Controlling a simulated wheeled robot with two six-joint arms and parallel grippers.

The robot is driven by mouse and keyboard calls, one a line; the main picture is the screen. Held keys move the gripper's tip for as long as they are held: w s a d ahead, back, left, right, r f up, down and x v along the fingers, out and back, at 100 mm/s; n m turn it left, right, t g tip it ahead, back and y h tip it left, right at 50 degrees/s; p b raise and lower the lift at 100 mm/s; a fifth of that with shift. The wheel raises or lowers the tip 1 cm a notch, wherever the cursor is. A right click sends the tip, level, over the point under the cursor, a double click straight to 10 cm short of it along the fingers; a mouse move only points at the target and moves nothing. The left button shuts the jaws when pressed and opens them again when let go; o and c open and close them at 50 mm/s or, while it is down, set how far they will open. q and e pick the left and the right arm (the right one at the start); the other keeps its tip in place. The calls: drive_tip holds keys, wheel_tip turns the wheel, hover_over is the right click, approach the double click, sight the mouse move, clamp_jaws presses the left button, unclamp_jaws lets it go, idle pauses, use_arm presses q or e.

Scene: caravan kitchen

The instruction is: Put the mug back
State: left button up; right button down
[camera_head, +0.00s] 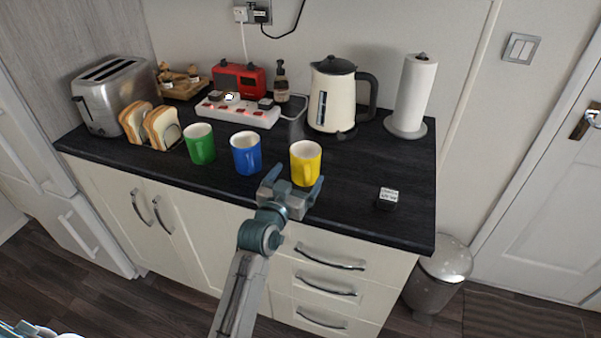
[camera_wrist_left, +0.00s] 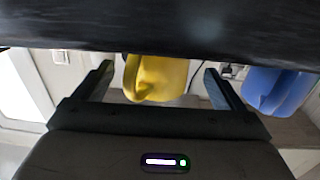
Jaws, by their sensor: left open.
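Three mugs stand upright in a row on the dark worktop (camera_head: 345,205): a green mug (camera_head: 200,145), a blue mug (camera_head: 246,153) and a yellow mug (camera_head: 305,163). My left gripper (camera_head: 295,180) is open at the worktop's front edge, just in front of the yellow mug. In the left wrist view, which is upside down, the yellow mug (camera_wrist_left: 157,78) shows between the two open fingers (camera_wrist_left: 158,70), with no clear contact. The blue mug (camera_wrist_left: 272,88) is outside the fingers there. I cannot see my right gripper.
Behind the mugs stand a kettle (camera_head: 333,98), a white power strip (camera_head: 238,112) and a red radio (camera_head: 239,79). A paper towel roll (camera_head: 410,90) is at the right, a toaster (camera_head: 113,95) and bread rack (camera_head: 150,126) at the left.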

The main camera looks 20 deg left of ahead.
use_arm(q)
drive_tip(key=s+b, duration=0.1)
drive_tip(key=s, duration=0.7)
drive_tip(key=shift+s+a, duration=0.4)
